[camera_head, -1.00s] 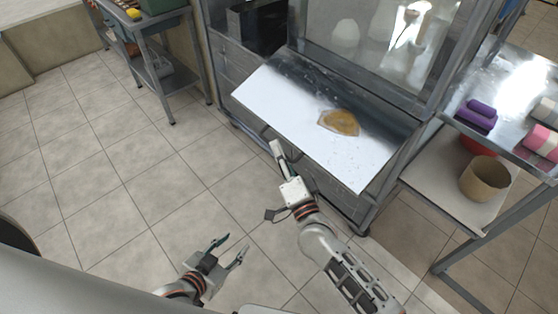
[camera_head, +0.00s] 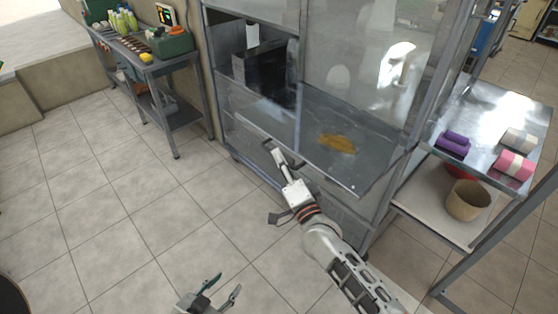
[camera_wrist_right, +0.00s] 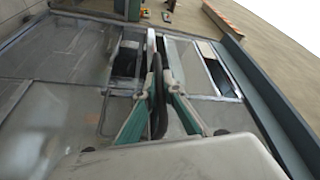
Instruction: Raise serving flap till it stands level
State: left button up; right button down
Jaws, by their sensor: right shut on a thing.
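The serving flap (camera_head: 315,165) is the grey panel with an orange-brown stain (camera_head: 338,144) at the front of the metal press cabinet. It extends outward and looks close to level; I cannot tell its exact angle. My right gripper (camera_head: 277,158) is at the flap's front edge, shut on the dark flap handle (camera_head: 296,161). In the right wrist view the handle (camera_wrist_right: 158,100) stands between the green-padded fingers of the right gripper (camera_wrist_right: 157,72). My left gripper (camera_head: 226,284) is open and empty, low over the floor, away from the flap.
A metal side table (camera_head: 500,125) with purple and pink-white rolls stands to the right, with a woven basket (camera_head: 468,201) on its lower shelf. A workbench (camera_head: 150,62) stands at the back left. The tiled floor at left is clear.

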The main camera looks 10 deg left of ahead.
jog(key=shift+w+d+r, duration=0.15)
jog(key=shift+w+r, duration=0.05)
jog(key=shift+r, duration=0.3)
jog(key=c, duration=2.2)
grip_release()
jog(key=shift+o, duration=0.2)
jog(key=shift+f, duration=0.1)
jog(key=shift+f, duration=0.1)
jog(key=shift+s, duration=0.1)
jog(key=shift+s+d+f, duration=0.2)
jog(key=shift+s+d, duration=0.05)
jog(key=shift+s, duration=0.2)
jog(key=v, duration=1.1)
